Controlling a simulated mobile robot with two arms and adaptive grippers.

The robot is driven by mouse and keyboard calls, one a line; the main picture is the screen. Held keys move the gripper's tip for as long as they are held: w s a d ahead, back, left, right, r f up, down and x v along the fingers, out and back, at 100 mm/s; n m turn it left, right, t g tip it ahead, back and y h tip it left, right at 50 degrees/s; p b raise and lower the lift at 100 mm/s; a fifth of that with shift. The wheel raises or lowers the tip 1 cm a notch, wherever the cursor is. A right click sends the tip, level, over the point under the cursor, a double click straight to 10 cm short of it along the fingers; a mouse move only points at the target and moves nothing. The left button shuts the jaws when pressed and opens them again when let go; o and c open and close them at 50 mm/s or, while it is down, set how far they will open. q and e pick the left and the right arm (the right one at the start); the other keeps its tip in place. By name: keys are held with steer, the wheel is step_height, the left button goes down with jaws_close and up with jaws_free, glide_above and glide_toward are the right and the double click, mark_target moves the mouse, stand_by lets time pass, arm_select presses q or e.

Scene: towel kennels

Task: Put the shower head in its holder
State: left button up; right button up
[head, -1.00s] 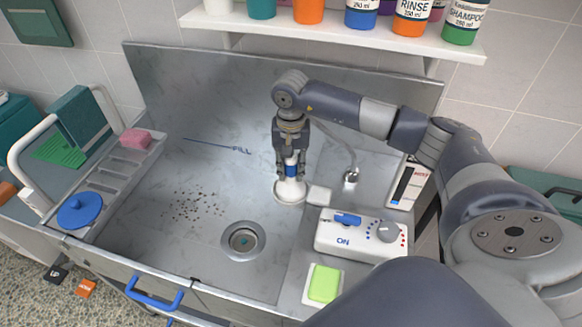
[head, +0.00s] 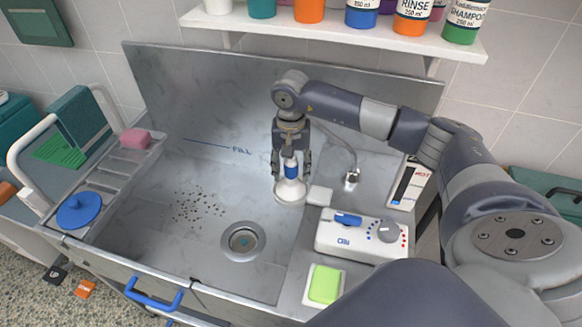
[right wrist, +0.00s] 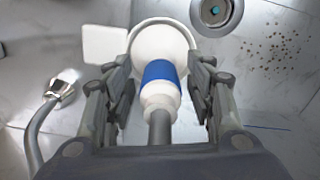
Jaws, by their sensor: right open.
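The shower head (head: 290,190) is white with a blue band on its handle. It stands handle up, its wide round end lowest, at the right side of the steel tub. It also shows in the right wrist view (right wrist: 163,50), with a grey hose leaving the handle. My right gripper (head: 291,172) is open, with a finger on each side of the handle; gaps show beside it in the right wrist view. A small white block (head: 319,195) sits beside the round end; I cannot tell whether it is part of the holder. My left gripper is out of view.
The white control box (head: 362,235) with a dial and the green sponge (head: 324,284) are on the right ledge. A hose fitting (head: 352,178) stands behind. The drain (head: 243,241) and brown specks (head: 200,207) are in the tub. A bottle shelf (head: 330,30) hangs above.

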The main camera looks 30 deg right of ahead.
step_height(320, 180, up, 12)
steer(key=shift+r, duration=0.1)
stand_by(0.8)
